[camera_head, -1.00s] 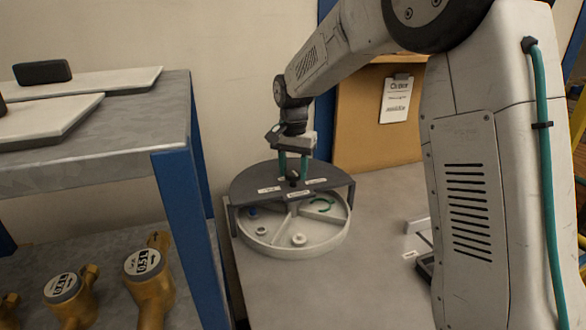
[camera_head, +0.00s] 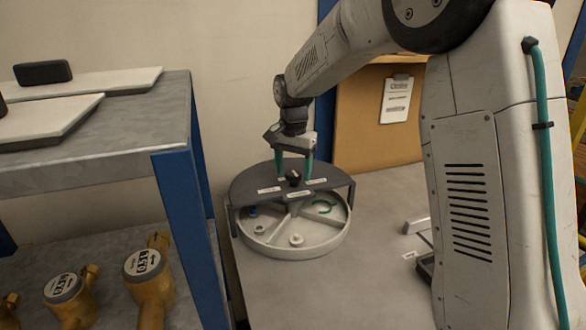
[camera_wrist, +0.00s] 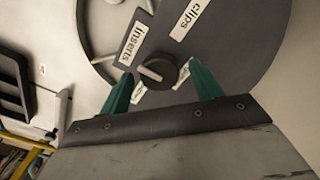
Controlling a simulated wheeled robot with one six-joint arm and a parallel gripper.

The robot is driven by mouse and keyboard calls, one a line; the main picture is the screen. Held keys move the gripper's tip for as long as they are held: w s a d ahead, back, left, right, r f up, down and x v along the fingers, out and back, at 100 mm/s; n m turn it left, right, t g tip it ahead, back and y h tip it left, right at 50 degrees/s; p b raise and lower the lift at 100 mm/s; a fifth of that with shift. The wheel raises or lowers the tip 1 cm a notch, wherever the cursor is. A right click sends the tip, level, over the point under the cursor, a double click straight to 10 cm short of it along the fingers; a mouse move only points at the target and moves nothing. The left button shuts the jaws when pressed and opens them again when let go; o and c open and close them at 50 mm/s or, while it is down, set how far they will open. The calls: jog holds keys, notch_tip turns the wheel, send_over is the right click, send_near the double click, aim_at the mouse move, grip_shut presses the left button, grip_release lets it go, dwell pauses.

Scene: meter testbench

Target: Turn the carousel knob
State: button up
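The carousel (camera_head: 285,247) is a round, pale, divided tray under a dark half-round cover (camera_head: 253,180) with white labels, standing on the bench. The black knob (camera_head: 293,179) sits on the cover. It also shows in the wrist view (camera_wrist: 157,71), with a pale bar across its top, near labels reading "inserts" and "clips". My gripper (camera_head: 293,177) is above the cover with its teal fingers spread apart, one on either side of the knob. In the wrist view the fingertips (camera_wrist: 160,68) stand clear of the knob.
A metal shelf with a blue post (camera_head: 185,235) stands to the left, with brass meters (camera_head: 150,285) below its top. A brown board with a paper sheet (camera_head: 396,98) is behind.

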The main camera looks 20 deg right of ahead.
aim_at(293, 172)
notch_tip(293, 172, up, 8)
jog(key=shift+f, duration=0.1)
dwell(0.4)
jog(key=s+d+f+n+t, duration=0.1)
jog(key=s+n, duration=0.8)
jog(key=s, duration=3)
jog(key=shift+d+f, duration=0.15)
jog(key=shift+d, duration=0.85)
